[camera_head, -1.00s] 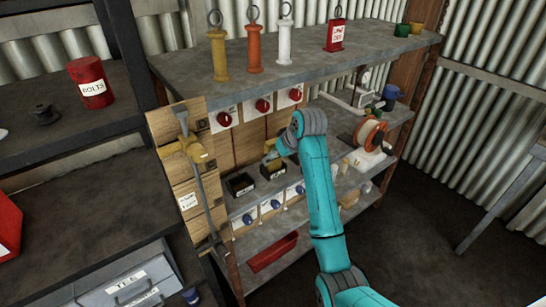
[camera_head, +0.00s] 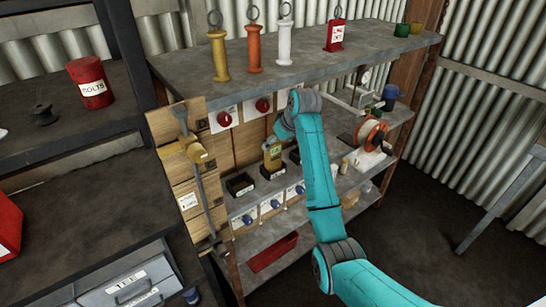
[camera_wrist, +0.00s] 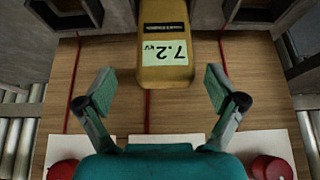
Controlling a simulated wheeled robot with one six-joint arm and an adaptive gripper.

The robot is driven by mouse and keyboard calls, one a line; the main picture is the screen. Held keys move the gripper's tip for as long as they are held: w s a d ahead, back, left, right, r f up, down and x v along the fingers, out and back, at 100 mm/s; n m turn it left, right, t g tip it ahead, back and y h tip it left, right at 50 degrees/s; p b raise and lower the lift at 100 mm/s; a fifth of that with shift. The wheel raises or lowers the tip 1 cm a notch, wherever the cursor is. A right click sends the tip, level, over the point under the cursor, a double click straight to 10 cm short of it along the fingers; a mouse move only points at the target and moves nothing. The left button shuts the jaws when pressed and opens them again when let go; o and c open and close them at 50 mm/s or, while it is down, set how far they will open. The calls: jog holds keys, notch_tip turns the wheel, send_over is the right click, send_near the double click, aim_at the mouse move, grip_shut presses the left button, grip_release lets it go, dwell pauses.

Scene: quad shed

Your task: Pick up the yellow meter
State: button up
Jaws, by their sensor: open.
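The yellow meter (camera_head: 272,157) stands upright in a black holder (camera_head: 272,172) on the middle shelf, against the wooden back panel. In the wrist view the meter (camera_wrist: 165,45) hangs from the top centre, with a pale green display reading 7.2 kV. My gripper (camera_wrist: 160,92) is open and empty, one finger on each side of the picture. The meter's near end lies centred between the fingers and a little beyond them, with clear gaps on both sides. In the head view my arm hides most of the gripper, just above and right of the meter.
Black holders stand on both sides, one at left (camera_head: 240,184). Red knobs on white plates (camera_head: 263,105) line the panel above. An orange cable reel (camera_head: 370,132) is at right. The upper shelf (camera_head: 300,60) overhangs the meter.

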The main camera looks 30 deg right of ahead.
aim_at(273, 149)
jog(key=shift+a+x, duration=0.15)
jog(key=shift+x, duration=0.95)
jog(key=shift+a+x, duration=0.1)
jog(key=shift+x, duration=0.95)
jog(key=c, duration=1.5)
